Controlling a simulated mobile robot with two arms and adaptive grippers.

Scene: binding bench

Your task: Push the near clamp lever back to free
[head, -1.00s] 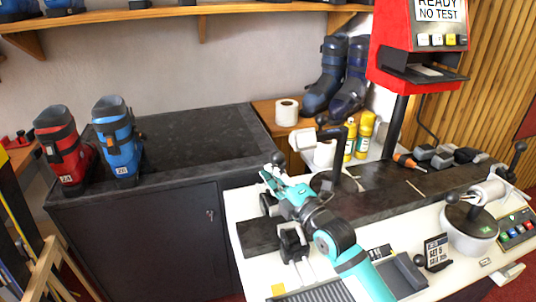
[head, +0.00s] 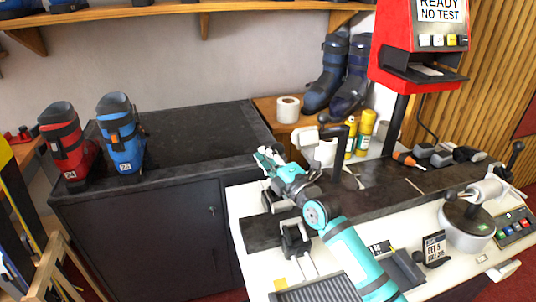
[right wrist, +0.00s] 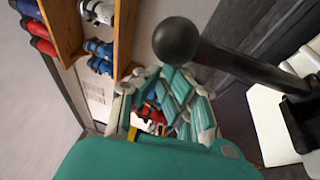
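My right gripper (head: 268,157) is over the left part of the bench, pointing to the back left. Its fingers (right wrist: 165,100) come together toward their tips with nothing seen held between them. A black lever with a round ball knob (right wrist: 175,40) stands close beside the fingers in the right wrist view, apart from them. Its rod runs down right to a dark mount (right wrist: 300,115). In the head view that knob seems to be just right of my wrist (head: 316,166), partly hidden. My left gripper is out of view.
A red display machine (head: 415,45) stands at the back right. The dark cabinet top (head: 185,135) has free room.

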